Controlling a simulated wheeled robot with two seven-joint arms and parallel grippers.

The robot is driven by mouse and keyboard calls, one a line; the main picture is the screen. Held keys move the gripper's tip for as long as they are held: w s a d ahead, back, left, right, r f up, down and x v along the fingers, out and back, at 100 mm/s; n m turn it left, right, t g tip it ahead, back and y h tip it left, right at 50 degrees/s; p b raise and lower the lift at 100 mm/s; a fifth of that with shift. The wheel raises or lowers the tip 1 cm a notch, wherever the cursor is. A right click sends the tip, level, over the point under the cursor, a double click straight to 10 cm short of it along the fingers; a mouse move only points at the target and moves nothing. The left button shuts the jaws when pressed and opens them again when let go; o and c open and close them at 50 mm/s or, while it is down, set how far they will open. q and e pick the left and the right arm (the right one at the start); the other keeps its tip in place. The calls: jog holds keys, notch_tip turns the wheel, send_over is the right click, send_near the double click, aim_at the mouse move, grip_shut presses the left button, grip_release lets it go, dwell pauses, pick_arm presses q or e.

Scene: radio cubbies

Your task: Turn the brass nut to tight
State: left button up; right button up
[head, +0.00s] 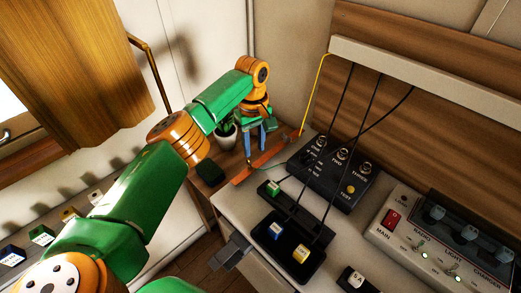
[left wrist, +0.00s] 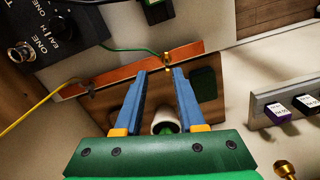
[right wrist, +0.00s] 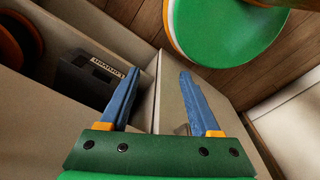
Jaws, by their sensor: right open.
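The brass nut (left wrist: 167,61) sits on the copper-coloured bar (left wrist: 125,76) in the left wrist view, with a green wire running to it. The bar (head: 272,154) also shows in the head view, beside the black switch box. My left gripper (left wrist: 159,72) is open, its two blue fingers pointing at the bar with the nut just beyond the gap between the tips. In the head view the left gripper (head: 255,152) hangs over the bar, and the nut is hard to make out there. My right gripper (right wrist: 160,74) is open and empty.
A black switch box (head: 338,172), a tray of tagged radios (head: 292,257) and a charger (head: 450,245) stand on the bench. A potted plant (left wrist: 165,122) is close to the left fingers. Below the right gripper is an open compartment with a dark labelled box (right wrist: 90,77).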

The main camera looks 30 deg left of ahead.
aim_at(252, 166)
pick_arm(q)
jog(key=f, duration=0.1)
jog(key=s+f, duration=0.1)
jog(key=f, duration=0.3)
jog(key=shift+s+f, duration=0.15)
jog(key=shift+s, duration=0.2)
jog(key=shift+w+f, duration=0.25)
jog(key=shift+f, duration=0.1)
jog(key=shift+s+r, duration=0.1)
jog(key=shift+r, duration=0.05)
grip_shut()
pick_arm(e)
jog(key=shift+s, duration=0.7)
jog(key=shift+r, duration=0.15)
